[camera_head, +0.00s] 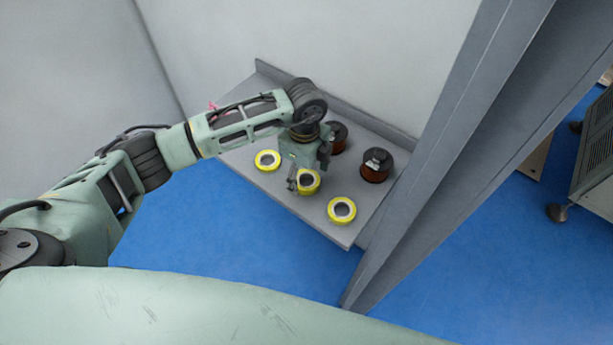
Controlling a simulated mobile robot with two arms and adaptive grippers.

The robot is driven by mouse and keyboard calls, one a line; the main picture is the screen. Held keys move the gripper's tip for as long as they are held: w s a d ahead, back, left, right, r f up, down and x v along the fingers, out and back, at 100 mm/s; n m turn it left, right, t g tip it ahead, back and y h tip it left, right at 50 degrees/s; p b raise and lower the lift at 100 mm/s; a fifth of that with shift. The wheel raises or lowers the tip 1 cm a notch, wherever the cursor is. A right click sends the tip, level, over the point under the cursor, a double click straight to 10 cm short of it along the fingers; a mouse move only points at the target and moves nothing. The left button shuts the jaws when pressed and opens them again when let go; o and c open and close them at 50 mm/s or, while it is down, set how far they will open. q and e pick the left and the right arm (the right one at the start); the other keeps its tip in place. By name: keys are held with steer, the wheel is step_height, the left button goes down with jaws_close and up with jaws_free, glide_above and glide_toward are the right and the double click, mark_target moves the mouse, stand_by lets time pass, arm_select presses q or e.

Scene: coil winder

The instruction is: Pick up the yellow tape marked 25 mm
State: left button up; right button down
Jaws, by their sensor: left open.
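Three yellow tape rolls lie flat in a row on a grey shelf (332,230): a left roll (267,160), a middle roll (313,187) and a right roll (341,210). No size marking is readable, so I cannot tell which roll is the 25 mm one. My left gripper (298,183) points down at the middle roll and is open. It hides part of that roll's upper left side. I cannot tell whether the fingers touch the roll. My right gripper is out of view.
Two dark copper-coloured wire spools, one behind the gripper (339,135) and one to its right (376,168), stand on the shelf behind the rolls. A wall rises behind the shelf. A grey metal post (455,150) stands close to its right. Blue floor lies in front.

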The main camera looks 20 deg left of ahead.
arm_select(q)
steer(key=shift+w+d+f, duration=0.1)
steer(key=shift+f, duration=0.55)
steer(key=shift+w+d+f, duration=0.1)
steer(key=shift+f, duration=0.5)
steer(key=shift+s+a, duration=0.15)
steer(key=shift+a, duration=0.05)
steer(key=c, duration=1.2)
steer(key=shift+d+r, duration=0.1)
